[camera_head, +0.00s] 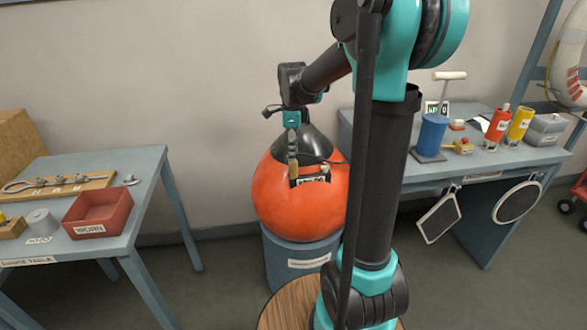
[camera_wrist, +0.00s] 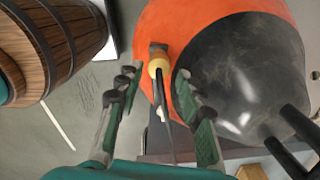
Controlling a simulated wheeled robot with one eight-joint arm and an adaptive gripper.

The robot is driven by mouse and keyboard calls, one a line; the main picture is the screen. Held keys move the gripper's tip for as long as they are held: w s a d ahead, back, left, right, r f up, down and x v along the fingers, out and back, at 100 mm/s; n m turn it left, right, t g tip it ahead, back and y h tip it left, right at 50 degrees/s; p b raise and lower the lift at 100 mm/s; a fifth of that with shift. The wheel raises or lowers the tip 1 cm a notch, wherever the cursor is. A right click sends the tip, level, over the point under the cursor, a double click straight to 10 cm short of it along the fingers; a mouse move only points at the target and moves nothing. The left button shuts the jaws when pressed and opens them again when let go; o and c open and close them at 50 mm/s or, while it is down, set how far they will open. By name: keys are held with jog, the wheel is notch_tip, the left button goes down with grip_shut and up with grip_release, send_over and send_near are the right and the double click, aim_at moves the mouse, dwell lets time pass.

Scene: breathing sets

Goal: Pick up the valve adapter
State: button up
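No part is clearly marked as the valve adapter. A small yellow, brass-coloured piece (camera_wrist: 159,66) with a rounded end shows in the wrist view, in front of the orange sphere (camera_wrist: 205,18). A gold-coloured piece (camera_head: 293,171) also shows below my gripper (camera_head: 292,145) in the head view, before the sphere's black top (camera_head: 313,146). In the wrist view my gripper (camera_wrist: 157,84) has its fingers apart, with a gap on both sides of the yellow piece. The piece appears just beyond the fingertips; contact is not visible. My arm hides part of the sphere.
The sphere rests on a blue-grey stand (camera_head: 292,262). The left table (camera_head: 140,172) holds a red bin (camera_head: 97,214) and a wooden rack (camera_head: 62,186). The right bench (camera_head: 400,172) holds a blue pump (camera_head: 432,135), red and yellow cylinders and a grey box. A wooden barrel (camera_wrist: 62,40) stands nearby.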

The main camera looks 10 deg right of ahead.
aim_at(294, 169)
jog(key=shift+f, duration=2.35)
jog(key=shift+c, duration=0.6)
grip_shut()
